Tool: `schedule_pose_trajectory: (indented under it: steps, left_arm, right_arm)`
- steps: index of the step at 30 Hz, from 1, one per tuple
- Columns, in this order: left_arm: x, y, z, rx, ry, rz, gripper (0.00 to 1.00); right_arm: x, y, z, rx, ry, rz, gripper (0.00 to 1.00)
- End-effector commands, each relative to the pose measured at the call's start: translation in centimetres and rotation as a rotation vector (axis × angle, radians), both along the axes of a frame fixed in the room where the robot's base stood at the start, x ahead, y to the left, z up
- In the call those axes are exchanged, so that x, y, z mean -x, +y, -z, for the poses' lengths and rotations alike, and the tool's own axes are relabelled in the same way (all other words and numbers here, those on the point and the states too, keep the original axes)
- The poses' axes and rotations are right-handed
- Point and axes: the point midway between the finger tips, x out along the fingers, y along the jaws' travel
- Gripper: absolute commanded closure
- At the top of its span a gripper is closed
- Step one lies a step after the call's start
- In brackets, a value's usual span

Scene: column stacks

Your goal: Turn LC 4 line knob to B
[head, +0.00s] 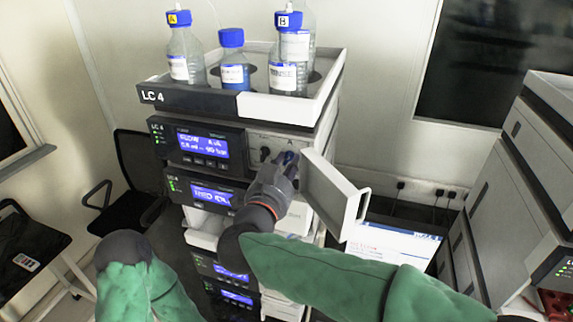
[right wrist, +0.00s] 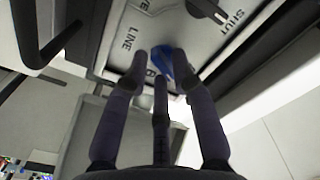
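The LC 4 stack has a light valve panel (head: 262,141) at its upper right. A blue line knob (head: 291,157) sits there, with a dark knob to its left. My right gripper (head: 284,164) is at the blue knob. In the right wrist view, my right gripper's fingers (right wrist: 160,62) close in on both sides of the blue knob (right wrist: 162,70) and appear to touch it. The label LINE is left of the knob and a B shows beside it. The knob's exact pointing is partly hidden by the fingers. My left arm is at the lower left, its gripper out of sight.
An open, pale hinged door (head: 328,195) with a handle stands just right of my right gripper. Bottles with blue caps (head: 232,70) stand in the top tray (head: 190,98). A laptop (head: 395,243) is at the lower right, beside another instrument stack (head: 500,215).

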Motion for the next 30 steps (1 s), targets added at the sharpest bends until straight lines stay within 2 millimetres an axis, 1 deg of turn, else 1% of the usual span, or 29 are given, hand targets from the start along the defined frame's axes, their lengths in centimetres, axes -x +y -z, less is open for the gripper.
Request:
schedule_pose_trajectory:
  steps: [1,3,11,17,23,30]
  left_arm:
    - [0.0,0.0,0.0,0.000,0.000,0.000,0.60]
    - [0.0,0.0,0.0,0.000,0.000,0.000,0.60]
    - [0.0,0.0,0.1,0.000,0.000,0.000,0.60]
    - [0.0,0.0,0.9,0.000,0.000,0.000,0.60]
    - [0.0,0.0,2.5,0.000,0.000,0.000,0.60]
    - [0.0,0.0,5.2,0.000,0.000,0.000,0.60]
  right_arm:
    - [0.0,0.0,0.0,0.000,0.000,0.000,0.82]
    - [0.0,0.0,0.0,0.000,0.000,0.000,1.00]
    - [0.0,0.0,0.0,-0.005,-0.002,0.000,1.00]
    - [0.0,0.0,0.1,-0.053,-0.018,0.001,1.00]
    - [0.0,0.0,0.3,-0.170,-0.057,0.000,1.00]
    - [0.0,0.1,0.5,-0.376,-0.125,0.002,1.00]
